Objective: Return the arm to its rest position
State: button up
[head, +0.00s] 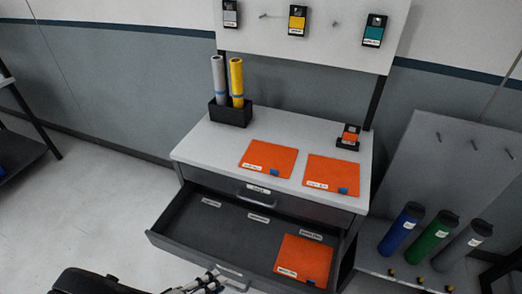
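Part of my arm shows as a dark rounded link at the bottom left edge of the head view. A small grey and black end (207,282), apparently my gripper, shows at the bottom edge in front of the open drawer. It is cut off by the frame, and its fingers cannot be made out clearly. I see nothing held in it.
The workbench (205,145) has an open drawer (185,235) jutting toward me, with an orange sheet (303,260) inside. Two orange sheets (268,158) (333,172), a roll holder (230,115) and a small block (349,137) sit on top. Coloured cylinders (400,228) stand right. Floor at left is clear.

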jog(key=w+d+r+m+g+y, duration=0.1)
jog(key=w+d+r+m+g, duration=0.2)
jog(key=d+r, duration=0.5)
jog(key=w+d+r+m+g+y, duration=0.1)
jog(key=d+r+m+g, duration=0.35)
jog(key=r, duration=0.65)
jog(key=s+d+r+m+t+y, duration=0.2)
jog(key=s+d+r+y, duration=0.5)
jog(key=d+r, duration=0.5)
jog(key=s+d, duration=0.2)
jog(key=d, duration=0.1)
jog(key=shift+s+r+t, duration=0.15)
jog(key=shift+s+t, duration=0.05)
jog(key=shift+t, duration=0.15)
